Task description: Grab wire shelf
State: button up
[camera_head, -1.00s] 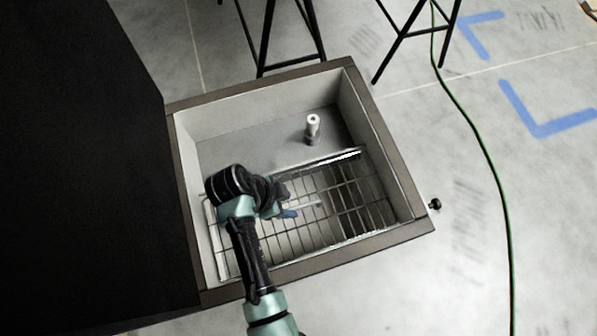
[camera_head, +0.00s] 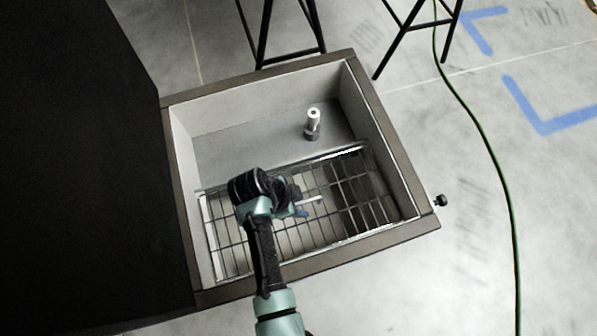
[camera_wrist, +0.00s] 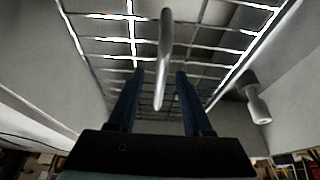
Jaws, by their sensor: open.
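The wire shelf (camera_head: 345,205) is a dark metal grid with bright edges inside an open drawer, in the front part of it. It also shows in the wrist view (camera_wrist: 195,57), across the upper half. My gripper (camera_head: 306,207) is over the middle of the shelf in the head view, partly hidden by my wrist. In the wrist view my gripper (camera_wrist: 158,72) is open, with two dark blue fingers apart and pointing toward the grid. A pale rod-like piece (camera_wrist: 164,60) shows between and beyond the fingers. I cannot tell whether the fingers touch the wire.
The drawer (camera_head: 395,150) has pale walls and a dark rim, with a knob (camera_head: 440,200) at its right. A small white-topped cylinder (camera_head: 313,121) stands behind the shelf. A black panel (camera_head: 80,160) fills the left. Stool legs (camera_head: 265,40) stand behind the drawer.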

jog(key=shift+f, duration=0.25)
dwell(0.4)
grip_shut()
dwell(1.3)
